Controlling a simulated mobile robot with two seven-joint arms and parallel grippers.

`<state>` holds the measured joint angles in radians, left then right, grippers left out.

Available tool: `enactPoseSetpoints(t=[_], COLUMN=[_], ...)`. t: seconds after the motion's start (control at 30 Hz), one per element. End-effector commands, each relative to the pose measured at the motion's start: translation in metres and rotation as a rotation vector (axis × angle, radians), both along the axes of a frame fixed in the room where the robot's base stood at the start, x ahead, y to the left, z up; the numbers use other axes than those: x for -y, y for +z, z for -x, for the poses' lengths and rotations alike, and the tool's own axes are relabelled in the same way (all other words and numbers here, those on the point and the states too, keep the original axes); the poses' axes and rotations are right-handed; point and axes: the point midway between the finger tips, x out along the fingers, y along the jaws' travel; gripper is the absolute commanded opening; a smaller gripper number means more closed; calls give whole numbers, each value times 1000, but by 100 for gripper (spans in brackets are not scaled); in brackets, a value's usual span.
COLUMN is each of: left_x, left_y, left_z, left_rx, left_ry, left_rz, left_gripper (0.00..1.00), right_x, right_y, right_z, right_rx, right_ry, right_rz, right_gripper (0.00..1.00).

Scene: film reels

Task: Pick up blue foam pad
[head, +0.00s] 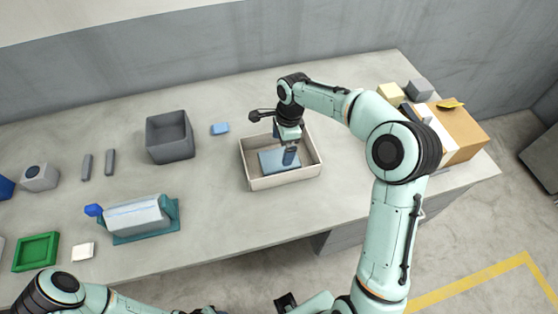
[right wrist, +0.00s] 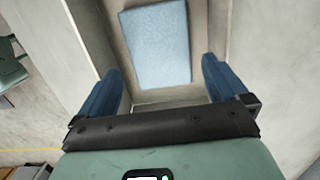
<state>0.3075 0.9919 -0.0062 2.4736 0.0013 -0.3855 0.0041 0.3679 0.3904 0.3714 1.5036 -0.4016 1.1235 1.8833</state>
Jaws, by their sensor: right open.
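The blue foam pad (head: 268,162) lies flat in a shallow cream tray (head: 256,184) on the table. In the right wrist view the light blue rectangular pad (right wrist: 156,45) lies on the tray floor, beyond and between my fingers. My right gripper (head: 284,150) is over the tray, pointing down, and its fingers hide part of the pad in the head view. The right wrist view shows its two dark blue fingers (right wrist: 161,72) wide apart, with nothing between them. My left arm shows at the bottom left of the head view, but its gripper is not visible.
A grey open bin (head: 170,157) and a small blue block (head: 219,128) stand left of the tray. A teal stand with a grey block (head: 136,216) is nearer. Boxes (head: 460,125) crowd the right end. The table in front of the tray is clear.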

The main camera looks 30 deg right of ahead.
Motion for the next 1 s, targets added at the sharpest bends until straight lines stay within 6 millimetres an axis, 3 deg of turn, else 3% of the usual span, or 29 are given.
enactPoseSetpoints(t=[0.43,0.7,0.73,0.83,1.0], left_x=[0,0,0,0,0], left_y=[0,0,0,0,0], left_z=[-1,-1,-1,-1,-1], left_rx=[1,1,1,1,1], left_ry=[-1,-1,-1,-1,-1], left_rz=[0,0,0,0,0], left_gripper=[43,43,43,43,43], right_x=[-8,-9,-9,-9,-9], right_y=[-50,-54,-54,-54,-54], right_z=[0,-1,-1,-1,-1], right_rx=[-2,1,1,1,1], right_ry=[-1,0,0,0,0], right_rz=[-1,0,0,0,0], right_gripper=[100,100,97,64,64])
